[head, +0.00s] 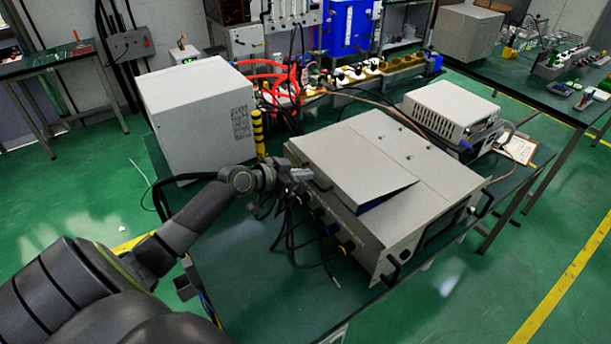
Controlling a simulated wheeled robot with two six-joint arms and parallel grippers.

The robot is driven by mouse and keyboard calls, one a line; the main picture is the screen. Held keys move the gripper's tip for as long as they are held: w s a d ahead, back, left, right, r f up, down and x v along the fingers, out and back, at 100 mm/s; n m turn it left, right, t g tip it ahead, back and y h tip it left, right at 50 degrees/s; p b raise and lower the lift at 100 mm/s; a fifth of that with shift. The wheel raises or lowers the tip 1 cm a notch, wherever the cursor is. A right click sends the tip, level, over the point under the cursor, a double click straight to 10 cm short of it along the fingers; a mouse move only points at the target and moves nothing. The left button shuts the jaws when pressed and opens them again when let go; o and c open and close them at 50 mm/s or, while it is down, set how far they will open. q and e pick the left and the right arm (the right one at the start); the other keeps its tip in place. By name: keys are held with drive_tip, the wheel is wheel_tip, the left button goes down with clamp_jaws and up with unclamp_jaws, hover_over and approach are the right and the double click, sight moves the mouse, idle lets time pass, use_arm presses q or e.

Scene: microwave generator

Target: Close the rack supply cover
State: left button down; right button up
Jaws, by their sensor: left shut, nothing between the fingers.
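The rack supply (450,190) is a wide light-grey box with front handles, lying on the green-topped bench in the head view. Its cover (350,160) is a flat grey panel on the top left part. The cover is tilted slightly up, with a dark wedge-shaped gap under its near right edge. My left gripper (302,174) is shut and empty at the left side of the rack supply, close to the cover's left edge. I cannot tell whether it touches the cover. My right gripper is out of view.
A tall grey cabinet (196,110) stands behind my left arm, with a yellow-black striped post (258,135) beside it. Dark cables hang at the supply's front left. Open floor lies at the right.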

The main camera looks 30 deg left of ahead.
use_arm(q)
drive_tip(key=shift+w+d+f, duration=0.1)
drive_tip(key=shift+w+f, duration=0.1)
drive_tip(key=shift+f, duration=0.3)
drive_tip(key=shift+w+d+f, duration=0.1)
drive_tip(key=shift+w+f, duration=0.1)
drive_tip(key=shift+f, duration=0.25)
wheel_tip(320, 180, down, 7)
drive_tip(key=t+h+b, duration=0.1)
drive_tip(key=t+b, duration=0.1)
drive_tip(key=b, duration=1.4)
drive_tip(key=shift+s+a+t, duration=0.2)
drive_tip(key=shift+s+t, duration=0.1)
drive_tip(key=shift+s, duration=0.05)
